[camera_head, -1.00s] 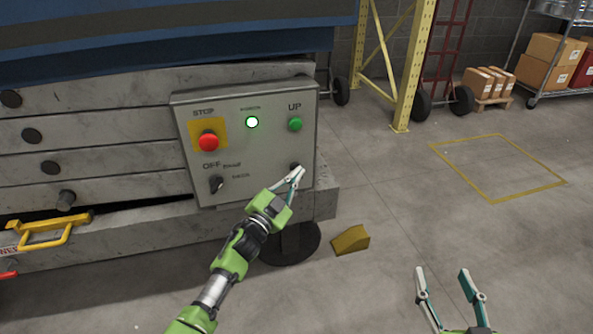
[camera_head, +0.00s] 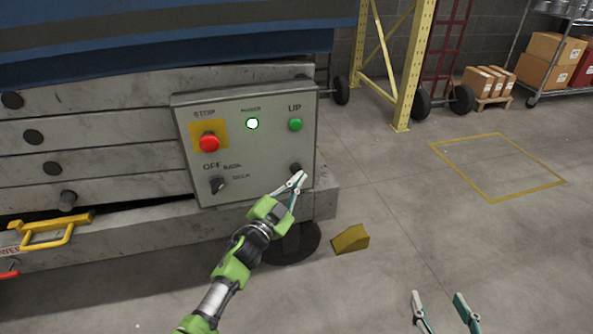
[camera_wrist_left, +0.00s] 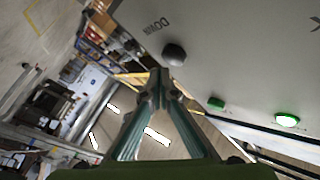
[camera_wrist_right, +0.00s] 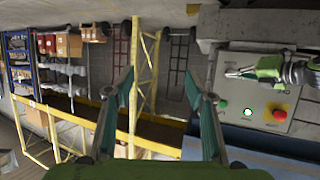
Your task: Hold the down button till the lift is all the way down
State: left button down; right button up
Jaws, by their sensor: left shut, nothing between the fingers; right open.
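The grey control panel (camera_head: 262,170) is on the side of the lift (camera_head: 100,130), whose grey beams lie closely stacked, with a narrow dark gap low down. The dark down button (camera_head: 295,167) is at the panel's lower right; its "DOWN" label shows beside the button (camera_wrist_left: 174,55) in the left wrist view. My left gripper (camera_head: 300,178) is shut and empty, its tips just below the button. In the left wrist view the tips (camera_wrist_left: 158,76) appear close to but apart from it. My right gripper (camera_head: 440,298) is open and empty, away from the panel.
The panel also has a red stop button (camera_head: 208,143), a lit white-green lamp (camera_head: 252,123), a green up button (camera_head: 295,124) and a black selector switch (camera_head: 217,184). A yellow wedge (camera_head: 350,239) lies on the floor. The floor at right is clear around a yellow outline (camera_head: 497,167).

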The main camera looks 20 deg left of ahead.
pick_arm(q)
jog(key=shift+s, duration=0.1)
jog(key=shift+s+d+p, duration=0.45)
jog(key=shift+s+d, duration=0.25)
jog(key=shift+s, duration=0.3)
jog(key=shift+s+d+p, duration=0.45)
jog(key=shift+s+d, duration=0.25)
jog(key=shift+s, duration=0.25)
pick_arm(e)
jog(key=s+d+f+g+h, duration=0.1)
jog(key=s+d+f+g, duration=0.1)
jog(key=s+f+g, duration=0.3)
jog(key=shift+s+d+f, duration=0.4)
jog(key=shift+s+f, duration=0.4)
jog(key=shift+f, duration=0.35)
